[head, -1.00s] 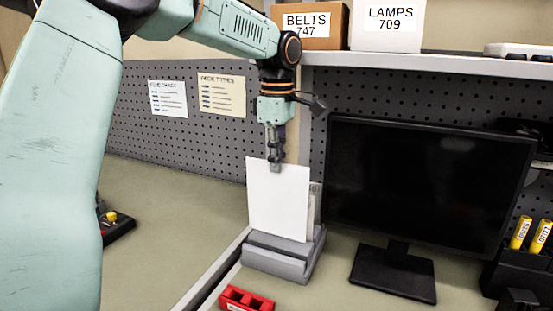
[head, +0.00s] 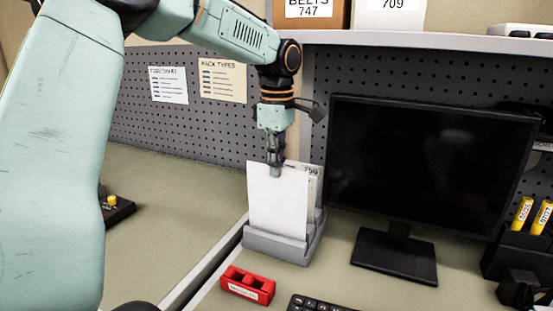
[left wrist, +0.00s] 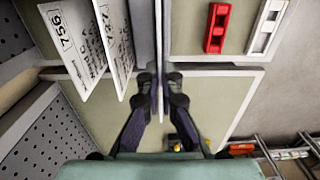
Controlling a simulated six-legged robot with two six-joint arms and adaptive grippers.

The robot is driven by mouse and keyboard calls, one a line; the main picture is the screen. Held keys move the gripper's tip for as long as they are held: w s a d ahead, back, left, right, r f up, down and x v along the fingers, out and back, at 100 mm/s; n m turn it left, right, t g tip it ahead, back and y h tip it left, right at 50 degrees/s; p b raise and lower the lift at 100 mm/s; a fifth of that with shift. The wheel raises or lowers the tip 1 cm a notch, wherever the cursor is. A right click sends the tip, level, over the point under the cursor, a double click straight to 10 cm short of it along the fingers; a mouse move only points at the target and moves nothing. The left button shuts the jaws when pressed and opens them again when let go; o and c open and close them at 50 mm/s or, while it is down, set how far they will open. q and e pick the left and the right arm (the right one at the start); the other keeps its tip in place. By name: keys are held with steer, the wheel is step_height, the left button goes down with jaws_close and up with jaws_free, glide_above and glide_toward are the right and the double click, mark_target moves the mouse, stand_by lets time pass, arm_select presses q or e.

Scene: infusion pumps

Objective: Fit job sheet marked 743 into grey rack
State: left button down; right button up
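My left gripper (head: 274,172) is shut on the top edge of a white sheet (head: 278,203). The side facing the head camera is blank, so its number cannot be read. The sheet is upright at the front of the grey rack (head: 275,247), its lower edge meeting or behind the front lip; how deep it sits cannot be told. Other sheets (head: 316,183) stand behind it. In the left wrist view, my gripper (left wrist: 160,82) holds the sheet (left wrist: 159,35) nearly edge-on, with a sheet marked 756 (left wrist: 65,38) and another written sheet (left wrist: 115,40) at left. My right gripper is not in view.
A monitor (head: 425,180) stands close to the right of the rack. A red block holder (head: 247,285) and a keyboard (head: 318,303) lie in front. A shelf (head: 420,40) with boxes is above, and a pegboard (head: 215,125) is behind. The left bench (head: 165,200) is mostly clear.

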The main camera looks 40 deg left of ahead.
mark_target(277, 180)
arm_select(q)
steer(key=f, duration=0.2)
steer(key=f+b, duration=0.1)
steer(key=f, duration=0.1)
steer(key=shift+w+a, duration=0.1)
steer(key=shift+w, duration=0.1)
stand_by(0.3)
steer(key=shift+s+r, duration=0.1)
steer(key=shift+s, duration=0.05)
steer(key=shift+f, duration=0.35)
stand_by(0.4)
steer(key=c, duration=1.4)
jaws_free()
steer(key=shift+c, duration=0.2)
